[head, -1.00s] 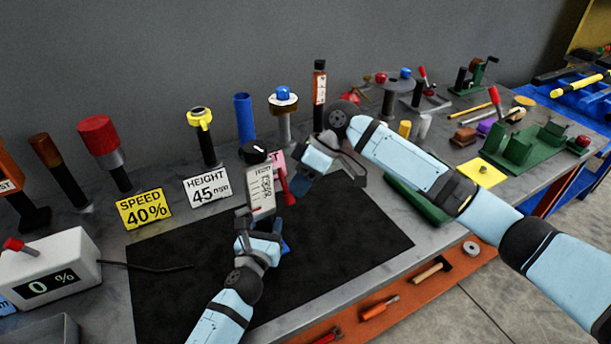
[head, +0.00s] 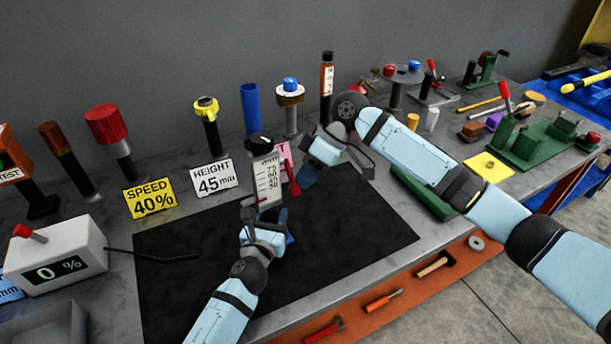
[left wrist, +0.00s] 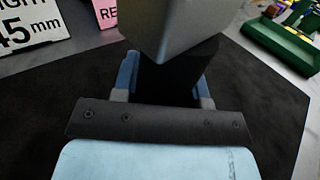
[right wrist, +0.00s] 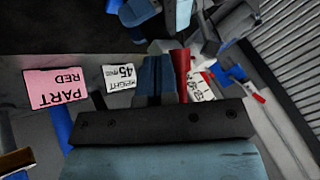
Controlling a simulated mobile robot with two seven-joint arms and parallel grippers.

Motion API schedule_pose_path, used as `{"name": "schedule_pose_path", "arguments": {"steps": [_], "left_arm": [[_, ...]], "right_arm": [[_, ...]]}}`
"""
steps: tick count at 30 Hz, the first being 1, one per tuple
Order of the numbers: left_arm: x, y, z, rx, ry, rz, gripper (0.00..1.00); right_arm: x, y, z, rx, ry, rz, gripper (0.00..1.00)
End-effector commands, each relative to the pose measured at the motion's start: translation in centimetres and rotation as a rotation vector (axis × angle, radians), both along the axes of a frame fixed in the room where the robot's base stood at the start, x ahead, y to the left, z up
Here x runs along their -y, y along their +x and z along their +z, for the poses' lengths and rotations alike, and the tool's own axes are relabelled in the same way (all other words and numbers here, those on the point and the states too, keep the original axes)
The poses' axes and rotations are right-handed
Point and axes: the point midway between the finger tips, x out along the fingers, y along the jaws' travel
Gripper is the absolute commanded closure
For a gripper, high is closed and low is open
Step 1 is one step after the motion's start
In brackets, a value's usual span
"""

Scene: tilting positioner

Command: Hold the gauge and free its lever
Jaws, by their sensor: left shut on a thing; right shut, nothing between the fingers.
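The gauge (head: 267,182) is a pale upright block with a printed scale, a black knob on top and a red lever (head: 291,177) on its right side. My left gripper (head: 264,217) is shut on the gauge's lower part. In the left wrist view the gauge's grey body (left wrist: 175,25) rises from between the fingers. I cannot tell whether it touches the mat. My right gripper (head: 308,177) is shut and empty, just right of the lever. In the right wrist view the lever (right wrist: 181,62) is close beside the fingers (right wrist: 158,75); contact is unclear.
A black mat (head: 190,290) lies under the grippers, mostly clear. Behind stand a yellow-topped post (head: 207,115), a blue tube (head: 251,108), a height sign (head: 215,178) and a pink sign (right wrist: 57,88). A grey box reading 0 % (head: 55,255) is at left, green fixtures (head: 425,195) at right.

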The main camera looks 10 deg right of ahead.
Motion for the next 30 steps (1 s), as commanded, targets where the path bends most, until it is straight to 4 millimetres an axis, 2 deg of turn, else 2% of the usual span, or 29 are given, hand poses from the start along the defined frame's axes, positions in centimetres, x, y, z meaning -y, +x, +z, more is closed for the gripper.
{"name": "schedule_pose_path", "arguments": {"steps": [14, 30], "left_arm": [[0.0, 0.0, 0.0, 0.0, 0.0, 0.0, 1.0], [0.0, 0.0, 0.0, 0.0, 0.0, 0.0, 1.0]], "right_arm": [[0.2, -0.4, 0.3, 0.0, -0.001, 0.0, 1.0], [0.5, -1.4, 1.6, 0.0, 0.001, 0.002, 1.0]]}}
